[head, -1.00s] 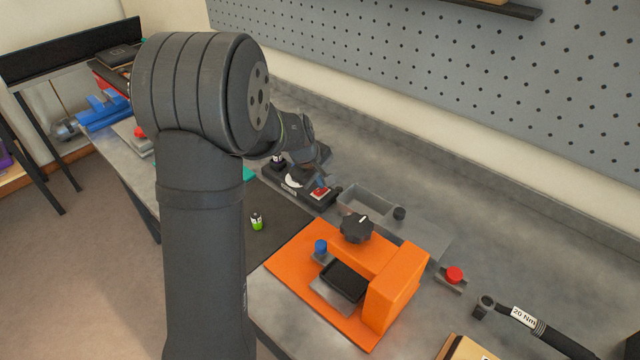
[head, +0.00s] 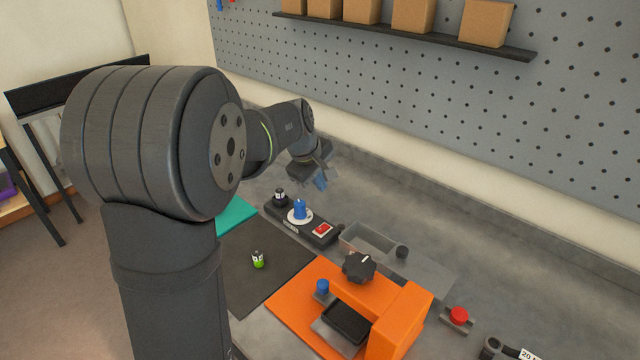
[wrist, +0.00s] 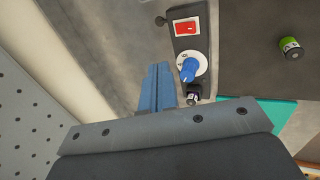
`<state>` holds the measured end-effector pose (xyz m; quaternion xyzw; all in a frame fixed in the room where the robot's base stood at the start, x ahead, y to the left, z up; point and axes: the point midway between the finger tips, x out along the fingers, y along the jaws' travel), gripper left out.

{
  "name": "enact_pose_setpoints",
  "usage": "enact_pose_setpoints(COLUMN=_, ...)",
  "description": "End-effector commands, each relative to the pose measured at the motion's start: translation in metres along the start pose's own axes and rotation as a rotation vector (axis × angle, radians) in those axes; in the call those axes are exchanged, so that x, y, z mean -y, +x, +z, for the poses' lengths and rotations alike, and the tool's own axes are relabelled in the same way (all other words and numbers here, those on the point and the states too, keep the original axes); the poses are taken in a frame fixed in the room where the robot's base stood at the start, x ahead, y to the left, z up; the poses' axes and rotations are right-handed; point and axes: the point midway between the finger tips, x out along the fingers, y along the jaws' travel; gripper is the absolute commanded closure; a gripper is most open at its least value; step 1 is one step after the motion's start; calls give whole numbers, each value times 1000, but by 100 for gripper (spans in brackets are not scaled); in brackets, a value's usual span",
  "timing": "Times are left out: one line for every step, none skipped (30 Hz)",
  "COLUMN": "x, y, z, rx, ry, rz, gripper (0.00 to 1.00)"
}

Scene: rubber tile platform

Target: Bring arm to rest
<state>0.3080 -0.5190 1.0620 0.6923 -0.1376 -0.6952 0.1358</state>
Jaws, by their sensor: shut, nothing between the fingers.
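My gripper (head: 321,181) hangs in the air above the grey bench, behind the black control panel (head: 322,239). In the wrist view its blue fingers (wrist: 157,88) are closed together with nothing between them. The panel carries a blue knob (head: 299,209) on a white dial and a red rocker switch (head: 322,230). A small dark cylinder (head: 280,195) stands at the panel's far left end. In the wrist view the blue knob (wrist: 188,70) is just right of the fingers and apart from them.
A green-labelled battery (head: 258,260) stands on the dark mat (head: 245,285), beside a teal sheet (head: 235,215). An orange fixture (head: 400,322) with a black knob, a grey bin (head: 368,240) and a red button (head: 459,315) occupy the right. A pegboard (head: 440,110) rises behind the bench.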

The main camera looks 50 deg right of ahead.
Motion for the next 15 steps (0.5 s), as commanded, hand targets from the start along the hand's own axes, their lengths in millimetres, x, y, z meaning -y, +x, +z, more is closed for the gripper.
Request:
enact_pose_setpoints(x=0, y=0, z=0, rx=0, ry=0, rz=0, gripper=100)
enact_pose_setpoints(x=0, y=1, z=0, rx=0, ry=0, rz=0, gripper=100)
enact_pose_setpoints(x=1, y=2, z=0, rx=1, ry=0, rz=-1, gripper=100)
enact_pose_setpoints(x=1, y=3, z=0, rx=1, ry=0, rz=-1, gripper=100)
enact_pose_setpoints(x=2, y=5, z=0, rx=1, ry=0, rz=-1, gripper=100)
enact_pose_setpoints(x=3, y=8, z=0, rx=2, ry=-1, rz=-2, gripper=100)
enact_pose_setpoints(x=4, y=11, z=0, rx=2, ry=-1, rz=-2, gripper=100)
enact_pose_setpoints(x=5, y=15, z=0, rx=2, ry=-1, rz=-2, gripper=100)
enact_pose_setpoints(x=8, y=21, z=0, rx=3, ry=-1, rz=-4, gripper=100)
enact_pose_setpoints(x=9, y=25, z=0, rx=3, ry=-1, rz=-3, gripper=100)
enact_pose_setpoints(x=11, y=30, z=0, rx=3, ry=-1, rz=-3, gripper=100)
enact_pose_setpoints(x=13, y=38, z=0, rx=4, ry=-1, rz=-4, gripper=100)
enact_pose_setpoints(x=15, y=44, z=0, rx=3, ry=-1, rz=-4, gripper=100)
enact_pose_setpoints(x=18, y=50, z=0, rx=4, ry=-1, rz=-4, gripper=100)
enact_pose_setpoints(x=20, y=57, z=0, rx=3, ry=-1, rz=-4, gripper=100)
